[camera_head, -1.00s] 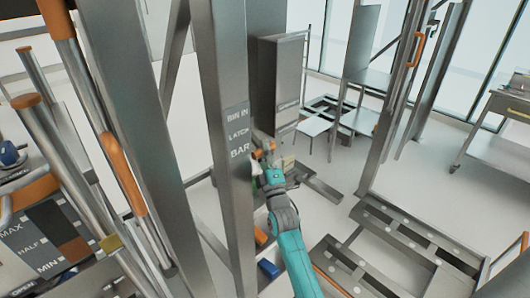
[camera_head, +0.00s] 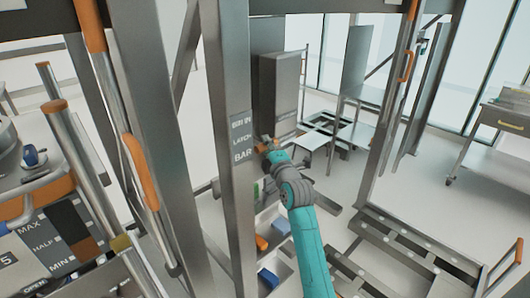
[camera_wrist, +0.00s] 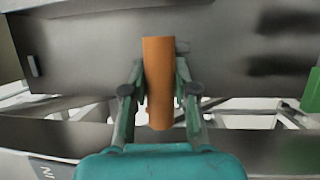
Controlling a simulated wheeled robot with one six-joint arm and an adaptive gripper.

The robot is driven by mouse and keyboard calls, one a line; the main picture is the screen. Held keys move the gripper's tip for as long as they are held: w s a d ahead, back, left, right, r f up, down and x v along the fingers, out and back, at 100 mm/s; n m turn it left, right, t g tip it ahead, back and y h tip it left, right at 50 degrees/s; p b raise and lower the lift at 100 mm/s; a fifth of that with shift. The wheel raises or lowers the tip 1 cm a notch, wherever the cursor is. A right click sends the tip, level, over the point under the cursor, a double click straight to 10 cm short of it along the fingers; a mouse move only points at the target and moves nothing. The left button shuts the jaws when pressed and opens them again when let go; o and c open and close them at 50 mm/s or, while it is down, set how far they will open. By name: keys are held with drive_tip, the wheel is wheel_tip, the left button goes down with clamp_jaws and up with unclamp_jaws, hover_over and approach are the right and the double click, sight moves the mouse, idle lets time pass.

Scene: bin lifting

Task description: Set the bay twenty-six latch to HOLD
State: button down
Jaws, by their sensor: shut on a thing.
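An orange cylindrical handle (camera_wrist: 158,80) stands between the fingers of my gripper (camera_wrist: 160,97) in the wrist view, and the fingers are shut on it. A grey metal plate (camera_wrist: 90,50) lies behind the handle. In the head view my gripper (camera_head: 266,148) is beside the grey post (camera_head: 232,200), at its right edge. The post carries a label plate (camera_head: 241,138) reading BIN IN, LATCH and BAR. The gripper and post hide most of the latch in the head view. No HOLD mark or bay number is readable.
Blue and orange blocks (camera_head: 267,278) lie in low trays below the arm. A slotted metal frame (camera_head: 400,255) stands on the floor at right. Orange-gripped bars (camera_head: 140,170) and a MAX/HALF/MIN panel (camera_head: 45,240) are at left. A cart (camera_head: 500,120) stands far right.

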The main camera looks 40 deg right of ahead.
drive_tip(key=r+g, duration=0.2)
drive_tip(key=shift+w+r+n+y, duration=0.2)
drive_tip(key=shift+r+n+y, duration=0.1)
drive_tip(key=shift+n, duration=0.1)
drive_tip(key=shift+w+a+r+n+g+y, duration=0.1)
drive_tip(key=shift+w+r+n+g+y, duration=0.1)
drive_tip(key=shift+r+g, duration=0.3)
drive_tip(key=shift+w+r+n+g+y, duration=0.1)
drive_tip(key=shift+r+n+g+y, duration=0.1)
drive_tip(key=shift+r+g, duration=0.25)
drive_tip(key=c, duration=0.9)
unclamp_jaws()
drive_tip(key=shift+f, duration=0.1)
drive_tip(key=v, duration=1.2)
